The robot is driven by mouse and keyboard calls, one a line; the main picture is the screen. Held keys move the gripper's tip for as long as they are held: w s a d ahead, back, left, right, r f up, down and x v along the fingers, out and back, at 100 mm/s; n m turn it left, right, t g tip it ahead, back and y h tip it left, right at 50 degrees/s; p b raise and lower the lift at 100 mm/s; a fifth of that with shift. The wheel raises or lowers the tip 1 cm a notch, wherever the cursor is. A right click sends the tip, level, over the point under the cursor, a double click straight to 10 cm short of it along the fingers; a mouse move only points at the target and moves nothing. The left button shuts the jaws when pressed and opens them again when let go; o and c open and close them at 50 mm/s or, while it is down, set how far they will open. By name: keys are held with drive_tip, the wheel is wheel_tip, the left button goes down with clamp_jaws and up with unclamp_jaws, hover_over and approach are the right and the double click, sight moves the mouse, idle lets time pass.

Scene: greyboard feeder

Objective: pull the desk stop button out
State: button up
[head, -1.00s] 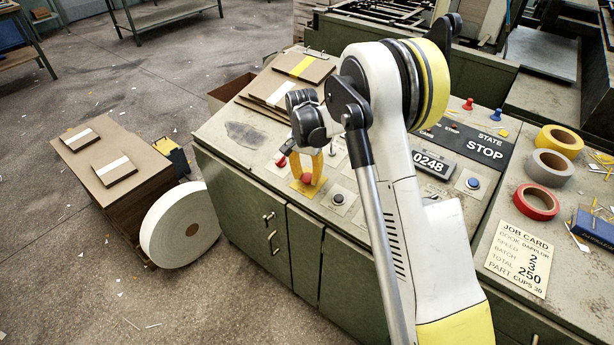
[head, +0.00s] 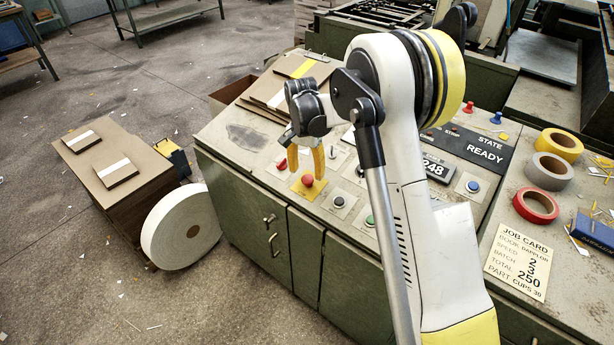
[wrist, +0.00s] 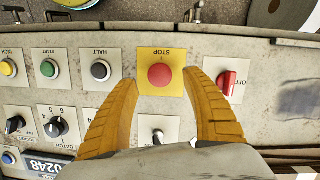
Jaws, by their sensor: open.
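The desk stop button is a red mushroom head (head: 307,180) on a yellow square plate at the front edge of the sloped desk. In the wrist view the red button (wrist: 160,75) sits on its plate marked STOP, between and just beyond the two yellow fingers. My gripper (head: 309,161) is open and empty above the button, its fingers pointing down. It also shows in the wrist view (wrist: 166,92), with a clear gap between each finger and the button. The state display (head: 480,147) reads READY.
A red OFF switch (wrist: 228,80) is close beside the right finger in the wrist view. Black HALT (wrist: 101,71) and green START (wrist: 49,68) buttons are on the other side. Several knobs stand near the fingers. Card stacks (head: 270,98) lie on the desk's upper left.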

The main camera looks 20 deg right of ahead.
sight(305, 178)
wheel_tip(305, 178, up, 9)
drive_tip(key=shift+w+a, duration=0.15)
drive_tip(key=shift+a, duration=0.05)
drive_tip(key=shift+r, duration=0.15)
drive_tip(key=s+r+n+t, duration=0.3)
drive_tip(key=s+r+n, duration=0.1)
drive_tip(key=s+r, duration=0.8)
drive_tip(key=s+f+n+t, duration=0.3)
drive_tip(key=s+n+t, duration=0.1)
drive_tip(key=s, duration=1.4)
drive_tip(key=shift+s+d+t, duration=0.15)
drive_tip(key=shift+d+t, duration=0.15)
drive_tip(key=shift+f, duration=0.1)
drive_tip(key=shift+c, duration=0.2)
